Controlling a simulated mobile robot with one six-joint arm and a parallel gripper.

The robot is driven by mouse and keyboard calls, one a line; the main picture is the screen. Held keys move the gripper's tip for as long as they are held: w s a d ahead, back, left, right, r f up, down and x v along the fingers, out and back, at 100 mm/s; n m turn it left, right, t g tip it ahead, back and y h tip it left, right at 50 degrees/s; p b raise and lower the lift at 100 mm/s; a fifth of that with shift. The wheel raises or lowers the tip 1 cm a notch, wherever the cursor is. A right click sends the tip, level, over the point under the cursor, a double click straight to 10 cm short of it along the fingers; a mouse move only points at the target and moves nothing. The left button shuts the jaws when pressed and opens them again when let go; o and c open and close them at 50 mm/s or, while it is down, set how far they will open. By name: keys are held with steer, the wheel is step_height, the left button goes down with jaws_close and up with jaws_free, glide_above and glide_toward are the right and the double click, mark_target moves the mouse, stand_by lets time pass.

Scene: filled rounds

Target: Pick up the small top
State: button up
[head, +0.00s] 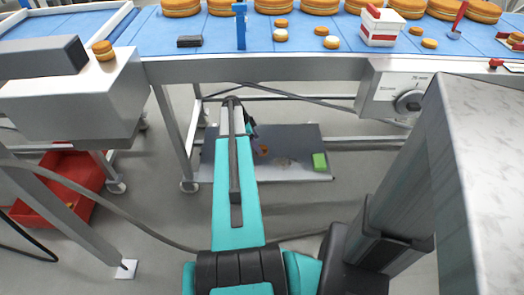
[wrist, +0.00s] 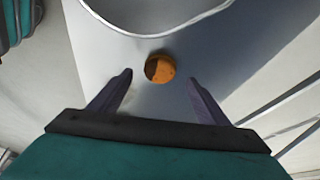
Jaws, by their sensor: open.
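A small round orange-brown top (wrist: 160,68) lies on a grey metal shelf (wrist: 160,105) in the wrist view, with a dark brown patch on its left side. In the head view, a small orange piece (head: 263,151) shows on the low shelf (head: 300,147) under the conveyor. My gripper (wrist: 160,77) is open and empty. Its two fingers stand apart to the left and right, with the top between and just beyond the tips. In the head view, my arm hides most of the gripper.
A blue conveyor (head: 350,45) above carries large round cakes, smaller tops and a red-and-white box (head: 382,27). Another small top (head: 103,50) sits on a grey machine at left. A green block (head: 319,161) lies on the low shelf. Table legs and a cable are near my arm.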

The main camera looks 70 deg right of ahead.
steer(key=shift+x, duration=2.05)
steer(key=shift+w, duration=0.1)
steer(key=c, duration=0.9)
